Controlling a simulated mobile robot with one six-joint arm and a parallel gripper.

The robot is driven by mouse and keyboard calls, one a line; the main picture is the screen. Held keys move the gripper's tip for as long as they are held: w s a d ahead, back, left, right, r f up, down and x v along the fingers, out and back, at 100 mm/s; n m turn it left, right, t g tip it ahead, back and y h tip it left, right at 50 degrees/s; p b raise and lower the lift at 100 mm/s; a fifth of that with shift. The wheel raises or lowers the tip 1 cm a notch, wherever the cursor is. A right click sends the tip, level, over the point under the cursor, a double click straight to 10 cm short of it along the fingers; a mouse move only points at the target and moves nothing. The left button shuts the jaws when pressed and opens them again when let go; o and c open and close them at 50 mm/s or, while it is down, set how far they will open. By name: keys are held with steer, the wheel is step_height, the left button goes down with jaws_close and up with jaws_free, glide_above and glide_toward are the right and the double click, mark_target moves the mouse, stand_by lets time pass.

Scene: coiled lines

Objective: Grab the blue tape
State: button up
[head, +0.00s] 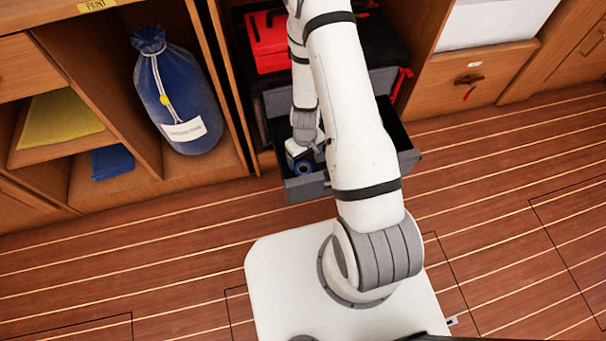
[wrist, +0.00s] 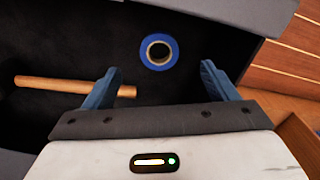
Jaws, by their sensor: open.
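The blue tape (wrist: 173,64) is a ring with a dark centre, lying on the black floor of an open grey drawer (head: 303,190). In the wrist view it sits between and beyond the fingertips of my gripper (wrist: 161,72), apart from both. My gripper is open and empty, with blue fingers. My arm hides much of the drawer.
A wooden handle (wrist: 65,87) lies in the drawer to the left of the tape and runs behind the left finger. The drawer's walls surround the gripper. A red box (head: 267,42) stands behind, and a blue bag (head: 178,95) stands on a shelf at left. Wooden floor is clear in front.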

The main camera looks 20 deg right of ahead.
mark_target(304, 172)
step_height(304, 172, down, 3)
steer(key=shift+f+b, duration=0.15)
steer(key=shift+b, duration=1.05)
steer(key=f+b, duration=0.2)
steer(key=f, duration=0.1)
steer(key=f+b, duration=0.2)
steer(key=shift+w+f, duration=0.15)
steer(key=shift+w, duration=0.2)
steer(key=c, duration=1.1)
